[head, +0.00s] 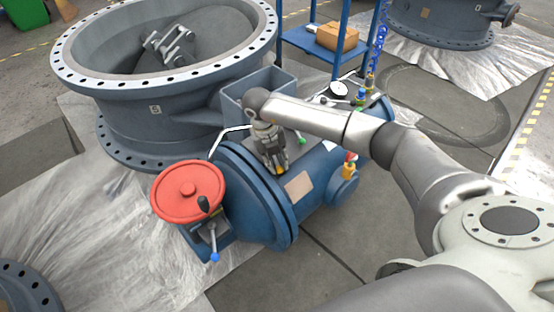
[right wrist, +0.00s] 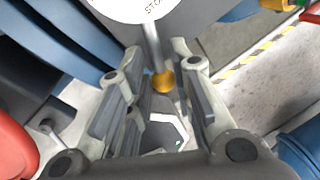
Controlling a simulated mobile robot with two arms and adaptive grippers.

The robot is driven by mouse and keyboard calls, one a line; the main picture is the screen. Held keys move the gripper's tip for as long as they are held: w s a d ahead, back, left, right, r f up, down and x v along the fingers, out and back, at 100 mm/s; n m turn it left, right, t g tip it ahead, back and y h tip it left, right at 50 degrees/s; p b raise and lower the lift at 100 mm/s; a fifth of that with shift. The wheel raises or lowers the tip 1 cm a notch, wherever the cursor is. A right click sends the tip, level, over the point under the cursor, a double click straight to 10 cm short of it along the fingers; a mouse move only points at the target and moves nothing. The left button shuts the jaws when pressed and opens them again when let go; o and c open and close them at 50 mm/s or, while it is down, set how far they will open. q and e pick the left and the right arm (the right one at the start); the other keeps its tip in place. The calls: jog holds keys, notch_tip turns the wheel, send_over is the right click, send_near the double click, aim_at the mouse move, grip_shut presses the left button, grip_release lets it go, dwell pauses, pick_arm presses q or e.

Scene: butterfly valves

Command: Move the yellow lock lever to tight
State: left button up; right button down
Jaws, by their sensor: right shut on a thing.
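My left gripper is not in view.
A red handwheel (head: 188,192) and a blue-knobbed lever (head: 214,240) sit at the actuator's near left end. A green-knobbed lever (head: 301,141) is close right of the gripper. A large grey valve body (head: 160,125) stands behind left; a blue shelf (head: 310,45) stands behind.

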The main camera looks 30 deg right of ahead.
jog(key=c, duration=1.5)
grip_release()
jog(key=shift+c, duration=0.2)
notch_tip(320, 180, up, 12)
jog(key=a, duration=0.2)
jog(key=shift+w+a, duration=0.2)
jog(key=shift+w, duration=0.15)
jog(key=shift+f, duration=0.15)
